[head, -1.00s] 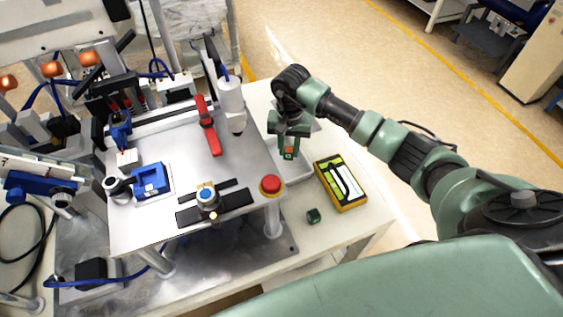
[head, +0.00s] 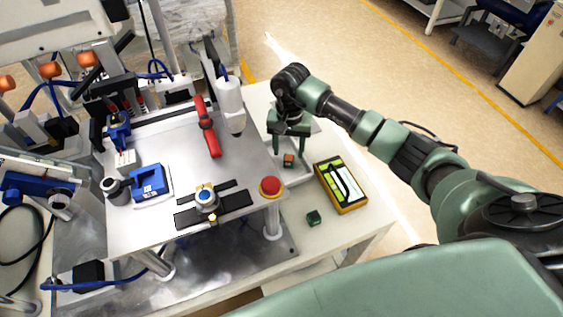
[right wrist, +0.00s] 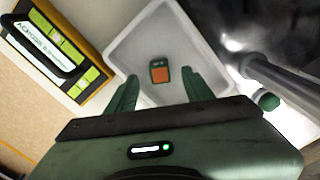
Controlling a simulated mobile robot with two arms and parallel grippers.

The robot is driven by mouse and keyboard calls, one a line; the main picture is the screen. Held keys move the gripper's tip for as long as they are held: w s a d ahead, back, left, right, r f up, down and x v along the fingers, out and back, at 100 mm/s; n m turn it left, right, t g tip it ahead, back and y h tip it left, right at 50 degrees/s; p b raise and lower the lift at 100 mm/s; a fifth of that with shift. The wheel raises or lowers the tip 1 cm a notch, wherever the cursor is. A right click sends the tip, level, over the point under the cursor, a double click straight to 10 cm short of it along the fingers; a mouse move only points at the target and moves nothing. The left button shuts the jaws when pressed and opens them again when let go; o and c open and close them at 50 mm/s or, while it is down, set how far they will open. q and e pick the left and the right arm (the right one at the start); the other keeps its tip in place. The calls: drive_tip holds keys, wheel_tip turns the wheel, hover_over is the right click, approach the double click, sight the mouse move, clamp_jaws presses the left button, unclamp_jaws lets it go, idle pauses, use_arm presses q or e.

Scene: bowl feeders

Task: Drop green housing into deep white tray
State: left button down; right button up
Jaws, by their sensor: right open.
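The green housing (head: 288,160), a small green block with an orange face, lies inside the deep white tray (head: 299,178). In the right wrist view, the housing (right wrist: 160,72) rests on the floor of the tray (right wrist: 197,45), clear of its walls. My right gripper (head: 288,147) is open above the tray and points down. Its two fingers (right wrist: 160,90) are spread apart, one on each side of the housing, with nothing between them. The gripper hides part of the tray in the head view. My left gripper is not in view.
A yellow-black case (head: 341,184) lies right of the tray. A small dark green block (head: 313,218) is on the white table in front. Left of the tray stands a raised metal plate with a red button (head: 271,187) and a white cylinder (head: 231,103). The table's front right is clear.

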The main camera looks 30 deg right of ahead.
wheel_tip(320, 180, up, 6)
drive_tip(key=b, duration=0.1)
drive_tip(key=shift+r, duration=0.25)
idle(0.4)
